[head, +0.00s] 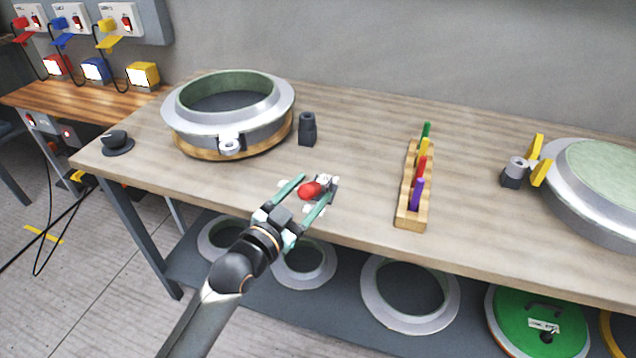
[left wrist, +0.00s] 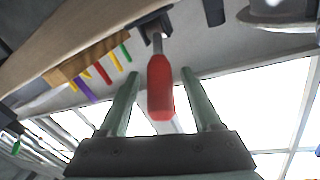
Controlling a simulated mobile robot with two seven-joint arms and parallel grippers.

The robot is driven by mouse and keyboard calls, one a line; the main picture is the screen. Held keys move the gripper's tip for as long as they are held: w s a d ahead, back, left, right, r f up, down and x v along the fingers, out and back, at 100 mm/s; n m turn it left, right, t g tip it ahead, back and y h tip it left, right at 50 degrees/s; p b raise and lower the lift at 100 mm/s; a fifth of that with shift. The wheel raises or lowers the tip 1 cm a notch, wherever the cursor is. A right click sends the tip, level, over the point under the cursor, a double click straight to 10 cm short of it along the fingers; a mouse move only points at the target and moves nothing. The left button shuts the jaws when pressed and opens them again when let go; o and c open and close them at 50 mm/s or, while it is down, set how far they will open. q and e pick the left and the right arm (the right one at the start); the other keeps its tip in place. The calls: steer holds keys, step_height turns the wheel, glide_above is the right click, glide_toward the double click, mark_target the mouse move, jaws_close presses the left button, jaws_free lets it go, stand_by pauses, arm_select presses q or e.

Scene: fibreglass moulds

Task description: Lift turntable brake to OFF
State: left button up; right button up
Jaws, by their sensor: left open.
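The turntable brake is a lever with a red grip (head: 309,191) on a small grey bracket (head: 327,184) at the bench's front edge. My left gripper (head: 318,186) is open, with one green finger on each side of the red grip. In the left wrist view the red grip (left wrist: 160,90) lies between the fingers, with visible gaps on both sides, and its metal shaft runs to a dark mount (left wrist: 154,24). No OFF marking is readable. The turntable (head: 250,145) is a round wooden plate under a grey ring mould (head: 180,112). My right gripper is out of view.
A wooden rack (head: 410,218) with several coloured tools stands right of the brake. A dark block (head: 307,130) stands behind it. A green-topped mould (head: 600,178) sits at the far right. A black knob (head: 116,142) is at the left bench end. Ring moulds (head: 370,304) lie below.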

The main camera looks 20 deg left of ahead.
mark_target(317, 182)
arm_select(q)
steer(key=shift+x, duration=1.65)
steer(key=shift+d, duration=0.1)
steer(key=shift+c, duration=0.3)
jaws_close()
